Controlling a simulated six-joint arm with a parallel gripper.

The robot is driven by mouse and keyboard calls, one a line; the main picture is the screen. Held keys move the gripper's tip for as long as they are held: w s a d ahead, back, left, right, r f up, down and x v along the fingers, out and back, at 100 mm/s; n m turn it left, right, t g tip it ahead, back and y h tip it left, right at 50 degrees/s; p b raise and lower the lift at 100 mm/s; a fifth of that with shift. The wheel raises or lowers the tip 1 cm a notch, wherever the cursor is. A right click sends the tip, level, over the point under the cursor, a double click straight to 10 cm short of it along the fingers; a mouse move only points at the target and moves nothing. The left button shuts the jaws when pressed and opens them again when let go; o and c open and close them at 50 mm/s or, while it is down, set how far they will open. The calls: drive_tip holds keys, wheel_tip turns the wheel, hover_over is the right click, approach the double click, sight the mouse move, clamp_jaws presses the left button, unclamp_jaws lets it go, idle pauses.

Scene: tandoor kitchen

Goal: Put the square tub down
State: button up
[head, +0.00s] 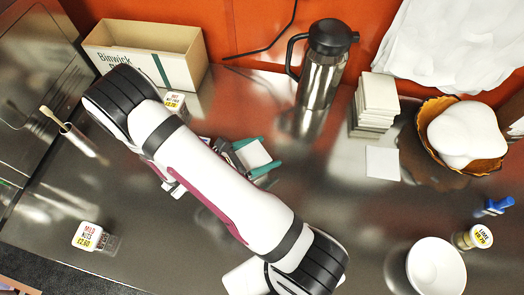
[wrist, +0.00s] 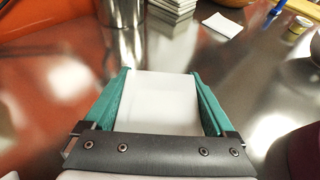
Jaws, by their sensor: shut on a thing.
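The square tub (wrist: 162,100) shows as a plain white square top in the wrist view. My gripper (wrist: 160,75) has its two green fingers along the left and right sides of the tub, shut on it. In the head view the tub (head: 252,154) and my gripper (head: 262,153) are near the middle of the steel counter (head: 330,210), partly hidden behind my arm. I cannot tell whether the tub's underside touches the counter.
A steel flask (head: 322,70) stands behind the tub, with a stack of white tiles (head: 376,103) and a single flat one (head: 382,163) to its right. An open carton (head: 148,55) is at back left. A white bowl (head: 436,267) is front right. Bare counter lies right of the tub.

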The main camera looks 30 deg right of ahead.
drive_tip(key=o, duration=1.3)
drive_tip(key=shift+f, duration=0.1)
drive_tip(key=shift+o, duration=0.2)
drive_tip(key=shift+a+r, duration=0.1)
drive_tip(key=shift+r, duration=0.1)
drive_tip(key=v, duration=1.2)
drive_tip(key=s+a+r+m+y, duration=0.2)
drive_tip(key=s+r+m+y, duration=1.1)
drive_tip(key=m, duration=1)
drive_tip(key=shift+s+r+m+y, duration=0.3)
drive_tip(key=shift+s+y, duration=0.3)
drive_tip(key=shift+y, duration=0.5)
